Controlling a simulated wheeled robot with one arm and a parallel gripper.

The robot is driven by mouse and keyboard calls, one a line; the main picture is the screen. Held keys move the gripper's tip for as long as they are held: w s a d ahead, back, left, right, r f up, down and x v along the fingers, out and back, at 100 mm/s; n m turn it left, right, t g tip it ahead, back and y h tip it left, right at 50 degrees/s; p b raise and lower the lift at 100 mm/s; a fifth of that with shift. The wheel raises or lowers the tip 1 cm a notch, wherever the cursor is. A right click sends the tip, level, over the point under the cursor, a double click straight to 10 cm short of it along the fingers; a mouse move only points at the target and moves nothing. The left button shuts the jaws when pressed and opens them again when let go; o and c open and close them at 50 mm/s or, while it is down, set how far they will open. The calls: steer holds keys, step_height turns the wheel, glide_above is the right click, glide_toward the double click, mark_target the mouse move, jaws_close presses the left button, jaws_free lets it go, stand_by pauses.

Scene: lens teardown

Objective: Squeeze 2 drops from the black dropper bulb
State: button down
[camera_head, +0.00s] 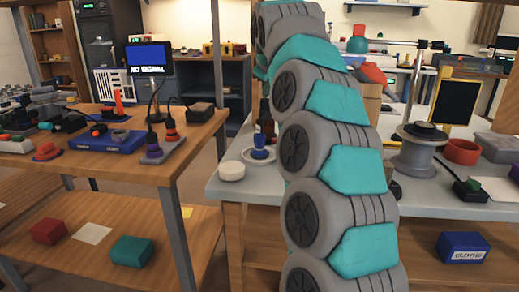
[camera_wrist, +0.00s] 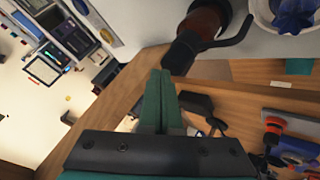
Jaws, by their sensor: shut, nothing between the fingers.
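A brown bottle (camera_wrist: 207,20) with a black dropper bulb (camera_wrist: 181,54) on its end shows at the top of the wrist view. The bottle (camera_head: 267,127) also shows in the head view, on the pale bench just left of my arm and partly hidden by it. My gripper (camera_wrist: 167,74) has green fingers pressed together with nothing between them. Its fingertips appear just below the black bulb in the wrist view; I cannot tell whether they touch it. The head view shows my arm but not the gripper's fingers.
A blue cup on a saucer (camera_head: 259,154) and a white round puck (camera_head: 232,171) stand near the bottle. A metal spool (camera_head: 416,157) and a red ring (camera_head: 462,151) are right of my arm. A wooden table (camera_head: 125,167) with tools stands at left, across a gap.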

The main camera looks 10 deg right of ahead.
mark_target(268, 100)
steer(key=shift+f, duration=0.55)
stand_by(0.4)
steer(key=shift+r+p, duration=0.5)
steer(key=shift+r, duration=0.15)
step_height(268, 100, up, 2)
steer(key=shift+r+p, duration=0.2)
steer(key=shift+p, duration=0.9)
steer(key=shift+w+d+r, duration=0.1)
steer(key=shift+r, duration=1.7)
